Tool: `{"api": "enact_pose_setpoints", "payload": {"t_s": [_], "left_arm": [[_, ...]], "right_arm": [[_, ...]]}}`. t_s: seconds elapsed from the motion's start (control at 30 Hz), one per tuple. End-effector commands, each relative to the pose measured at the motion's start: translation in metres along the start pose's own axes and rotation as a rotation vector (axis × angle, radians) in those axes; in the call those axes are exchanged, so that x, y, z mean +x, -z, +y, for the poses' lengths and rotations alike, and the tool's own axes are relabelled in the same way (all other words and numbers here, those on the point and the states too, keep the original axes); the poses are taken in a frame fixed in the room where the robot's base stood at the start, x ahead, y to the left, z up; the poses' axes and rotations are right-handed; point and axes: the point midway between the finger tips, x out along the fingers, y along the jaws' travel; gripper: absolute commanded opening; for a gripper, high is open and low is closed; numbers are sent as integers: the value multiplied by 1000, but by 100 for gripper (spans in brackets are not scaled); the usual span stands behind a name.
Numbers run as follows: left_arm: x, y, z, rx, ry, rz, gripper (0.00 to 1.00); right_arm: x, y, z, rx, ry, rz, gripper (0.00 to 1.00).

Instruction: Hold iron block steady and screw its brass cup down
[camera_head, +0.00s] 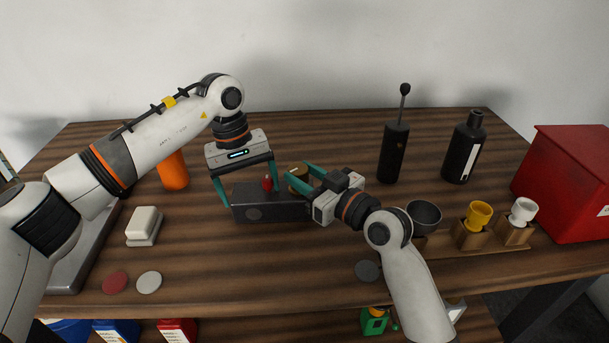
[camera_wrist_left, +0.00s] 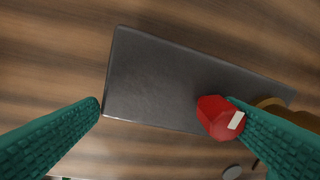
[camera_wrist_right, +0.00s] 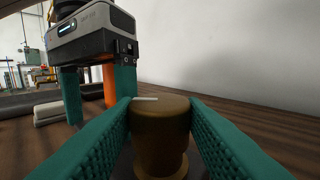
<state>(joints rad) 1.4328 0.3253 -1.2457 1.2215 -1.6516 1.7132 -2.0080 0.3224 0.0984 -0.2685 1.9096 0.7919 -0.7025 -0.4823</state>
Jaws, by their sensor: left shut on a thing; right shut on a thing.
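The dark iron block (camera_head: 265,209) lies on the wooden bench and fills the middle of the left wrist view (camera_wrist_left: 165,85). A red faceted cap (camera_wrist_left: 213,117) with a white mark stands on it, also in the head view (camera_head: 267,184). The brass cup (camera_wrist_right: 160,135) sits upright at the block's right part, a pale line on its top; the head view shows only part of it (camera_head: 297,182). My left gripper (camera_head: 247,190) reaches down over the block and is shut on it. My right gripper (camera_wrist_right: 160,112) comes in level and is shut on the brass cup.
Right of my right gripper are a dark bowl (camera_head: 424,215), a yellow cup (camera_head: 479,214) and a white cup (camera_head: 523,210) on a wooden rack. Black bottles (camera_head: 463,150) and a red box (camera_head: 568,180) stand behind. An orange bottle (camera_head: 173,172) and a white block (camera_head: 144,223) are at left.

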Motion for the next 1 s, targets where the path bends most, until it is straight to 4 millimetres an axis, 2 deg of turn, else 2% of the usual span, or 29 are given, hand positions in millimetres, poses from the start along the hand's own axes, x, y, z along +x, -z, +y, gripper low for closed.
{"api": "enact_pose_setpoints", "payload": {"t_s": [0.43,0.87,0.9,1.0], "left_arm": [[4,1,-1,0,3,4,17],[4,1,-1,-1,4,4,17],[4,1,-1,-1,4,4,17],[4,1,-1,0,4,4,17]], "right_arm": [[1,2,7,6,225,-5,14],[1,1,6,5,253,-5,14],[1,1,6,5,253,-5,44],[1,1,6,4,254,-5,59]]}}
